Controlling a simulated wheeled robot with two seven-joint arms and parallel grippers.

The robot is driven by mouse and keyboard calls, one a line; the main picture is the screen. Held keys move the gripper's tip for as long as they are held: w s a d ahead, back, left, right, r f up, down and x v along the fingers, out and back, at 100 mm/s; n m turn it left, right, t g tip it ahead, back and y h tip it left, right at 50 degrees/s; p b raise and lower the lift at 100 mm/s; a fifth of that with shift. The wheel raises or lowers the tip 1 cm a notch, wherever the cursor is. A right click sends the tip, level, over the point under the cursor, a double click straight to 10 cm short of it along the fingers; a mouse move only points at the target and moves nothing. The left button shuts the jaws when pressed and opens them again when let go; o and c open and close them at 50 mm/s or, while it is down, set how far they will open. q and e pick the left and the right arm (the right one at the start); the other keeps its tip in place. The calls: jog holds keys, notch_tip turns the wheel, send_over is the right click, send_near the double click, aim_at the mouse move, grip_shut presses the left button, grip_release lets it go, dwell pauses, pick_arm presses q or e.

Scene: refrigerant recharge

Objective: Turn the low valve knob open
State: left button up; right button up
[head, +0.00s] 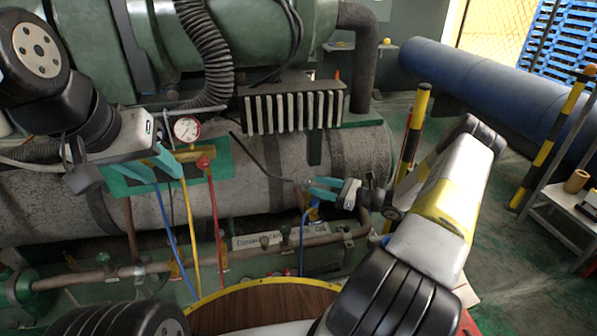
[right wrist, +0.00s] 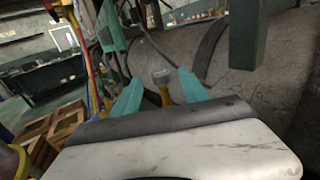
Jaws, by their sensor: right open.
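The gauge manifold has a round dial (head: 186,128), a red knob (head: 203,162) and blue, yellow and red hoses, in front of a green plate (head: 222,160) on the grey tank. My left gripper (head: 168,177) is at the manifold's left side, its teal fingers pointing toward it. The low valve knob is not clearly visible; the left gripper covers that side. Whether the fingers touch or hold it cannot be told. My right gripper (head: 312,189) is open further right, above a yellow fitting. In the right wrist view this fitting (right wrist: 164,92), with a grey cap, shows between the open fingers.
The grey tank (head: 330,160) runs behind both grippers, with a finned block (head: 293,110) and a black corrugated hose (head: 212,60) above. A pipe (head: 100,277) runs low along the front. A round wooden-topped table (head: 245,308) is near me. Yellow-black posts (head: 412,130) stand right.

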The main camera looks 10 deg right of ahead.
aim_at(308, 181)
jog(key=shift+x, duration=2.25)
grip_shut()
